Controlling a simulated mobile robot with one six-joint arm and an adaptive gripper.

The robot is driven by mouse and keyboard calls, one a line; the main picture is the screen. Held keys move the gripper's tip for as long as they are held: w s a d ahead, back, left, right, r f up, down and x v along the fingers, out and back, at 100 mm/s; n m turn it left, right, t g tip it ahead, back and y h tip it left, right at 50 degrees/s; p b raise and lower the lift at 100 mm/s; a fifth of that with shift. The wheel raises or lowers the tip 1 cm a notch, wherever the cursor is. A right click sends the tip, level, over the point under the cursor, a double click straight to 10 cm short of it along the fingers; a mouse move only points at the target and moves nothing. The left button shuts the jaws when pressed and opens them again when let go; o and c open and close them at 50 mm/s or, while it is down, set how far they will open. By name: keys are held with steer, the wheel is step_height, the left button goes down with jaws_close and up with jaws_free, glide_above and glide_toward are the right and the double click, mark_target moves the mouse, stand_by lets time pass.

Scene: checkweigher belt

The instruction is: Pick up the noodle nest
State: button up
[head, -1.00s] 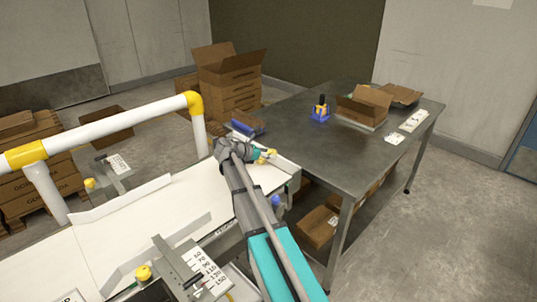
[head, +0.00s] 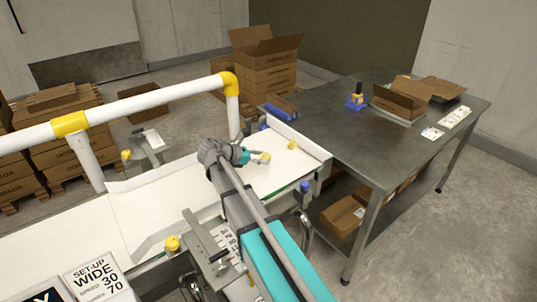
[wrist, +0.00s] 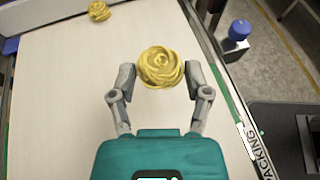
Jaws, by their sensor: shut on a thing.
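A yellow, coiled noodle nest (wrist: 161,67) sits between the two fingertips of my gripper (wrist: 164,80) in the wrist view. The fingers close on it from both sides. In the head view the held nest (head: 265,156) shows at the tip of my gripper (head: 256,157), over the white belt (head: 285,175). I cannot tell whether it clears the belt. A second noodle nest (wrist: 98,11) lies apart on the belt, toward the top left of the wrist view. It also shows in the head view (head: 292,145), nearer the belt's far end.
A white rail with yellow joints (head: 150,101) runs along the belt's left side. A steel table (head: 340,146) with open cartons (head: 403,98) and a blue-based item (head: 356,102) stands to the right. Stacked cartons (head: 265,75) stand behind the belt.

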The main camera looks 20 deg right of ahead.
steer(key=shift+s+a, duration=0.1)
steer(key=shift+a, duration=0.25)
stand_by(0.5)
step_height(320, 180, up, 8)
steer(key=p, duration=0.8)
steer(key=shift+r, duration=0.15)
steer(key=shift+s, duration=0.1)
